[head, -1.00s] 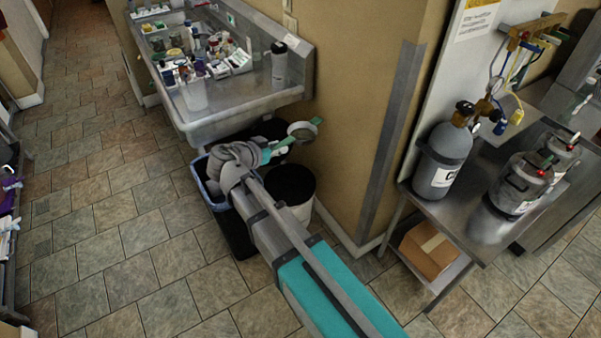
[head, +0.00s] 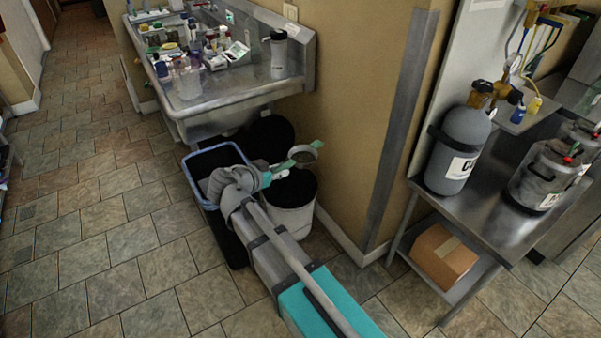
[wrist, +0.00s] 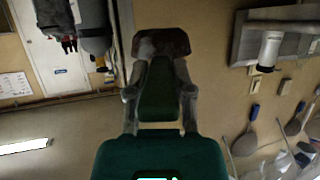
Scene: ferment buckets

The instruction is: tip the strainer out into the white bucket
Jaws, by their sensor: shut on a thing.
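The strainer (head: 303,153) is a small round bowl with a grey inside and a light rim, on a green handle. My gripper (head: 272,172) is shut on the handle; the fingertips are small and partly hidden by my wrist. In the wrist view my gripper (wrist: 159,92) has a dark green piece between its fingers. The white bucket (head: 293,219) stands on the floor by the wall, with a dark round top. In the picture the strainer lies just above the bucket's far rim; its height and whether it is over the opening I cannot tell.
A blue-rimmed bin (head: 187,166) stands left of the bucket, partly behind my arm. A black round container (head: 270,137) is behind, under the steel sink bench (head: 205,117). The wall corner (head: 405,130) is close on the right, then a steel table (head: 500,225).

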